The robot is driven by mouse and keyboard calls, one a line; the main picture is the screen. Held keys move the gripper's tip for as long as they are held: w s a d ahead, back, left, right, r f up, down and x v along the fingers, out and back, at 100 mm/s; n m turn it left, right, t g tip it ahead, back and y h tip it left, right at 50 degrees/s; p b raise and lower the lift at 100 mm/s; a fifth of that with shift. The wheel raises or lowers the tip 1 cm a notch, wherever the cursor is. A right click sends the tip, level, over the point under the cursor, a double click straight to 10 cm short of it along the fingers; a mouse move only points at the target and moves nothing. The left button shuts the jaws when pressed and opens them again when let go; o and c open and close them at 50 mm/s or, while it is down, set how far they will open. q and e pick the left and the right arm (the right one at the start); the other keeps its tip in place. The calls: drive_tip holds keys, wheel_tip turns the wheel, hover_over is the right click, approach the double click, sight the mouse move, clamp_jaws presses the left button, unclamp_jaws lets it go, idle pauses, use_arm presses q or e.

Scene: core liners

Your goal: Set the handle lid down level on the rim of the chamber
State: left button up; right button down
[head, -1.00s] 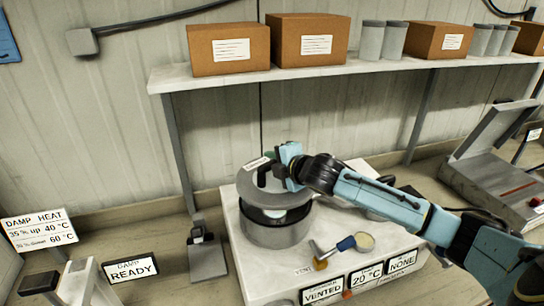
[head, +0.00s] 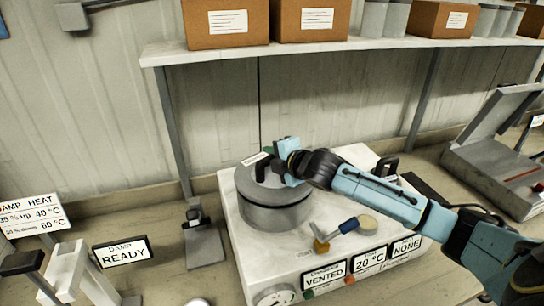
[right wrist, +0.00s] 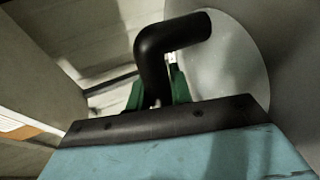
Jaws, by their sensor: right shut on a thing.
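The handle lid (head: 247,179) is a grey disc with a bent black handle and a white label. The far side of the rim is hidden. My right gripper (head: 274,166) is shut on the lid's handle, coming from the right. In the right wrist view the black handle (right wrist: 155,60) stands between the green fingertips, with the pale lid disc (right wrist: 235,60) behind. My left gripper is not in view.
A blue-handled valve (head: 348,225) and a round pale cap (head: 367,223) are in front of my right arm. Another black handle (head: 387,165) stands behind it. A shelf (head: 300,47) with boxes runs above. A grey open-lidded device (head: 495,165) is at right.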

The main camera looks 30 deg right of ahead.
drive_tip(key=shift+f, duration=0.4)
drive_tip(key=c, duration=1.2)
unclamp_jaws()
drive_tip(key=shift+o, duration=0.2)
drive_tip(key=shift+f, duration=0.25)
wheel_tip(320, 180, up, 4)
drive_tip(key=b, duration=0.2)
hover_over(299, 192)
drive_tip(key=shift+r, duration=0.1)
drive_tip(key=shift+s+r, duration=0.35)
drive_tip(key=shift+s, duration=0.3)
